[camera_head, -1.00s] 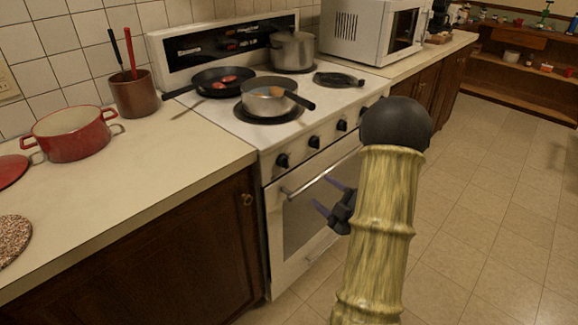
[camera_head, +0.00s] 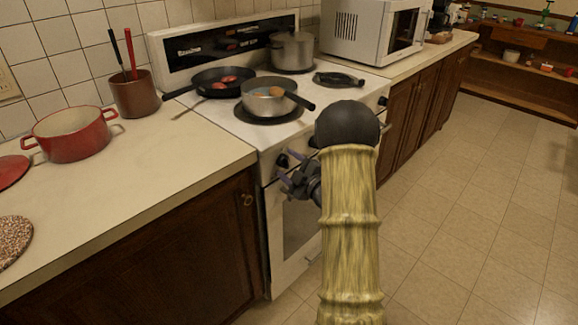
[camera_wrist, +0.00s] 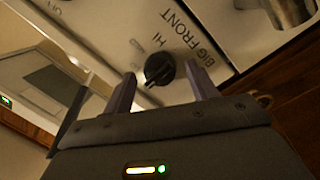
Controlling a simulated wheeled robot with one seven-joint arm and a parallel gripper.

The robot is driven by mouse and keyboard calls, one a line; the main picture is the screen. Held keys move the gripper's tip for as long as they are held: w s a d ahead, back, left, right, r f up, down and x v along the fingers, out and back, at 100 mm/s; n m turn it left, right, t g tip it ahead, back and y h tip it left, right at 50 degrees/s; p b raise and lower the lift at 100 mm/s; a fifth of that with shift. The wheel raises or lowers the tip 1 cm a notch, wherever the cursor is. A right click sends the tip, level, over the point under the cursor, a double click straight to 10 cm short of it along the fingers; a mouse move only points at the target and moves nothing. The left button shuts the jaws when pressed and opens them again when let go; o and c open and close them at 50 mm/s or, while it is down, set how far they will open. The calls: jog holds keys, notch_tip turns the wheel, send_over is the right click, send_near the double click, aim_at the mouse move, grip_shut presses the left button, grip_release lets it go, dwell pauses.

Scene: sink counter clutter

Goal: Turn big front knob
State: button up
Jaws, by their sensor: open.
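The big front knob is a black round knob (camera_wrist: 159,69) on the white stove panel, with "BIG FRONT" and "HI" printed by it in the wrist view. In the head view this knob (camera_head: 283,160) is the leftmost on the stove front. My gripper (camera_wrist: 160,90) is open, with one finger on each side of the knob in the wrist view. Whether the fingers touch it cannot be told. In the head view my gripper (camera_head: 288,171) is at the stove front, close to the knob, and my arm hides the other front knobs in part.
The stove top holds a pan with a light-coloured inside (camera_head: 270,98), a black frying pan (camera_head: 208,84) and a grey pot (camera_head: 292,52). The oven handle (camera_wrist: 60,105) runs close to my gripper. A red pot (camera_head: 70,137) stands on the left counter. The floor at right is clear.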

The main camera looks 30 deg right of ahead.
jog(key=c, duration=1)
jog(key=shift+m, duration=0.3)
jog(key=m+p, duration=0.3)
jog(key=m, duration=0.2)
jog(key=shift+r+g, duration=0.2)
jog(key=shift+g, duration=0.2)
jog(key=shift+f+m+g+y+p, duration=0.15)
jog(key=shift+m+g+y+p, duration=0.15)
jog(key=shift+m+p, duration=1.25)
jog(key=shift+m+b, duration=0.35)
jog(key=o, duration=1)
